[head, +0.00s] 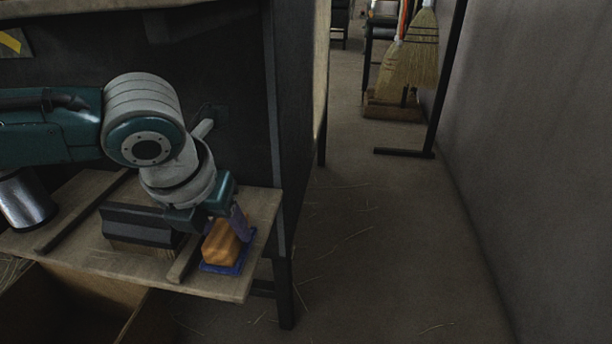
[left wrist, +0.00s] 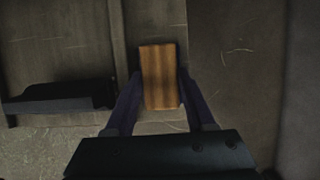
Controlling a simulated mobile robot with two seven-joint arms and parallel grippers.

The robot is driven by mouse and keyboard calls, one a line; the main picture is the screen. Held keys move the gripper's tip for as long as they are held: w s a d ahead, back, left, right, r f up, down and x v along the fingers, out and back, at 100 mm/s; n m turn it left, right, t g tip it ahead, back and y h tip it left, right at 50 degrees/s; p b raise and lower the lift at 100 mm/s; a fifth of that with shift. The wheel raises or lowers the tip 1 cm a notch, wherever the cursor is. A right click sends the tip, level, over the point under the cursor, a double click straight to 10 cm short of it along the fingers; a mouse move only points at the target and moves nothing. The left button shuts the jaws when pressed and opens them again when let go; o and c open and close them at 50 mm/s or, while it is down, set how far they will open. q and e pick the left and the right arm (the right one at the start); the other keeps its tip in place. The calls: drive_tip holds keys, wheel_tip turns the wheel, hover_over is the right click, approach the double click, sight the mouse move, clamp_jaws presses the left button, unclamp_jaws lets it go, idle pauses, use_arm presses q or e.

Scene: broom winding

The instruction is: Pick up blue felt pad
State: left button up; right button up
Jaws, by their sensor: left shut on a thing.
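The blue felt pad (head: 242,262) lies flat near the right end of the wooden shelf, under an orange-brown block (head: 220,243). Only the pad's rim shows around the block. My left gripper (head: 228,226) reaches down from above with its fingers on either side of the block and is shut on it. In the left wrist view the block (left wrist: 159,77) sits between the two dark bluish fingers (left wrist: 160,92), and the pad cannot be made out there. Whether the pad touches the shelf or is slightly raised is unclear. My right gripper is not in view.
The wooden shelf (head: 85,262) has raised strips. A dark brush-like tool (head: 140,226) lies left of the block, and a metal cylinder (head: 24,200) is at far left. A dark panel stands behind. A broom (head: 408,60) hangs far back; the floor at right is open.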

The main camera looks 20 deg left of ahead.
sight(227, 226)
use_arm(q)
clamp_jaws()
drive_tip(key=shift+r, duration=0.1)
drive_tip(key=shift+r, duration=0.2)
drive_tip(key=p+v, duration=0.3)
drive_tip(key=shift+w+a+r, duration=0.1)
drive_tip(key=shift+w+r, duration=0.05)
drive_tip(key=shift+r, duration=0.1)
drive_tip(key=s+d+p, duration=0.4)
drive_tip(key=s, duration=1.2)
drive_tip(key=shift+s+f+p, duration=0.2)
drive_tip(key=shift+s+p, duration=0.15)
